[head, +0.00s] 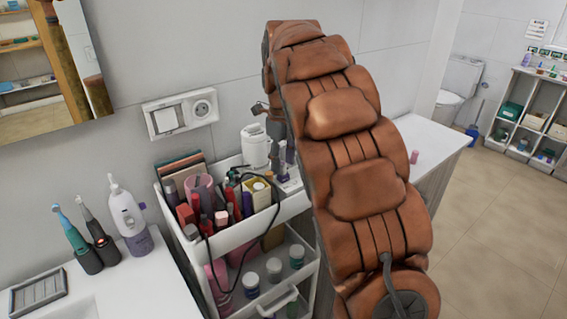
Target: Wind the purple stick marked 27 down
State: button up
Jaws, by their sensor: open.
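I cannot make out a purple stick marked 27; no number is readable. A white cosmetics cart (240,236) stands against the wall, its top tray crowded with tubes and sticks. A slim purple stick-like item (247,203) stands among them, too small to identify. My copper-brown arm rises in front and bends down behind itself. Only a small part of my gripper (276,128) shows at the arm's left edge, above the cart's back right corner; it is open. Its fingertips and whatever is beside them are mostly hidden by the arm.
A black cable loops over the cart's front. A white canister (256,147) stands at the cart's back. Lidded jars (274,270) fill the lower shelf. A counter (155,285) with electric toothbrushes (84,249) is at left. A white counter (432,141) lies behind my arm. Floor at right is clear.

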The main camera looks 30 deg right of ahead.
notch_tip(320, 180, up, 6)
jog(key=shift+f, duration=0.15)
jog(key=shift+r, duration=0.3)
dwell(0.3)
jog(key=shift+s+a, duration=0.1)
jog(key=shift+s, duration=0.15)
jog(key=s+a+f+n, duration=0.3)
jog(key=s+f+n, duration=0.1)
jog(key=s+n, duration=0.6)
jog(key=s+a+f+n+g, duration=0.1)
jog(key=s+a+f+n, duration=0.3)
jog(key=s+n, duration=0.7)
jog(key=s+a+f+n, duration=0.4)
jog(key=s+n, duration=0.6)
jog(key=s, duration=0.5)
jog(key=shift+s+f+n+g, duration=0.2)
jog(key=shift+f+n+g, duration=0.15)
jog(key=shift+f, duration=0.55)
